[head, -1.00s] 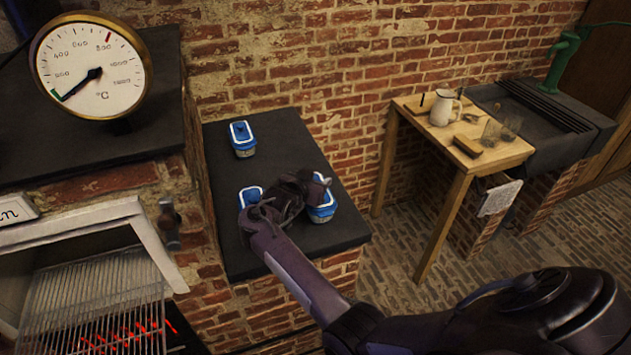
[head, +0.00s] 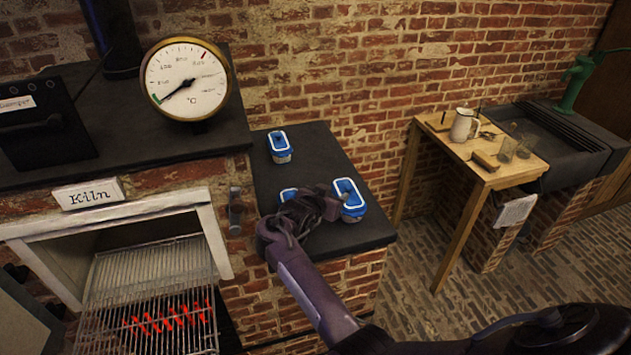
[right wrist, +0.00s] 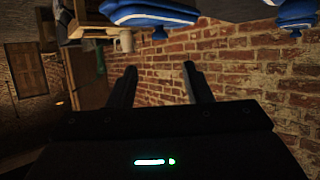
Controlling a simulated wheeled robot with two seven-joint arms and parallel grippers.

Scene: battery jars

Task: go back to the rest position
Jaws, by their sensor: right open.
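My right gripper (head: 318,205) is over the front part of the dark counter top in the head view. In the right wrist view the gripper (right wrist: 160,75) has its two fingers apart with nothing between them. A blue-lided jar (head: 348,197) stands just right of the gripper in the head view. A second one (head: 287,194) is partly hidden behind the gripper. A third jar (head: 279,147) stands alone farther back. Two blue jar parts show at the top of the right wrist view, one above the fingers (right wrist: 150,14) and one at the right (right wrist: 296,16). My left gripper is out of view.
The dark counter (head: 315,150) stands against a brick wall. A kiln with a glowing grate (head: 150,290) is at the left, under a round gauge (head: 187,78). A wooden table (head: 510,165) with a jug (head: 464,124) is at the right. Open floor lies between counter and table.

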